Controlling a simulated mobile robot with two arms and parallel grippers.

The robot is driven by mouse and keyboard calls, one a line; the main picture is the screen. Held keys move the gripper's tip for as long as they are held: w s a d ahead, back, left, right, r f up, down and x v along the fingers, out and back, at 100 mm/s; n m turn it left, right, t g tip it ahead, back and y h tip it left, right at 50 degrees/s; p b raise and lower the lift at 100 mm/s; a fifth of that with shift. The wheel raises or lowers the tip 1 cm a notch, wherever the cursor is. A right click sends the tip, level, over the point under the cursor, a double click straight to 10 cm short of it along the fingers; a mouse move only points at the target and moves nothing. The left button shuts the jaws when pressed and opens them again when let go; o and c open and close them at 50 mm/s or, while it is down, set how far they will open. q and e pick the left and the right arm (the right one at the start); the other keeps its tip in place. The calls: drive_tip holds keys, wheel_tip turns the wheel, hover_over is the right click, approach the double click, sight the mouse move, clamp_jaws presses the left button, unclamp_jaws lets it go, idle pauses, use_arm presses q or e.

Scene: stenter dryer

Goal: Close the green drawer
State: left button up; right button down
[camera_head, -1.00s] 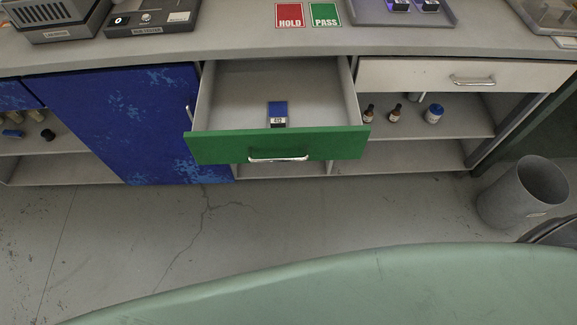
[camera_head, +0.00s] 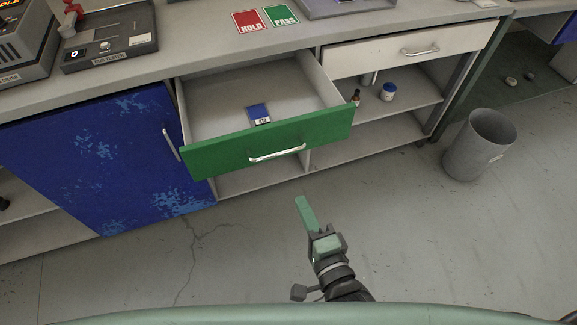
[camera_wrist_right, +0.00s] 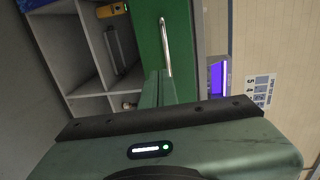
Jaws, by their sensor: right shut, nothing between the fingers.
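The green drawer (camera_head: 230,150) is pulled out from under the worktop, with its green front and silver handle (camera_head: 277,152) facing me. Inside it lies a small blue box with a white label (camera_head: 259,114). My right gripper (camera_head: 306,212) is shut and empty. It is in front of the drawer, lower in the head view and apart from it. In the right wrist view, the shut fingers (camera_wrist_right: 158,90) point toward the green front (camera_wrist_right: 180,50) and its handle (camera_wrist_right: 165,45). My left gripper is out of view.
A blue cabinet door (camera_head: 95,155) is left of the drawer. A closed white drawer (camera_head: 410,50) and open shelves with small bottles (camera_head: 388,92) are to the right. A grey bin (camera_head: 480,145) stands on the floor at right. The floor before the drawer is clear.

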drive_tip(key=r+x, duration=0.1)
drive_tip(key=x, duration=1.1)
drive_tip(key=shift+w, duration=0.35)
drive_tip(key=shift+r, duration=0.1)
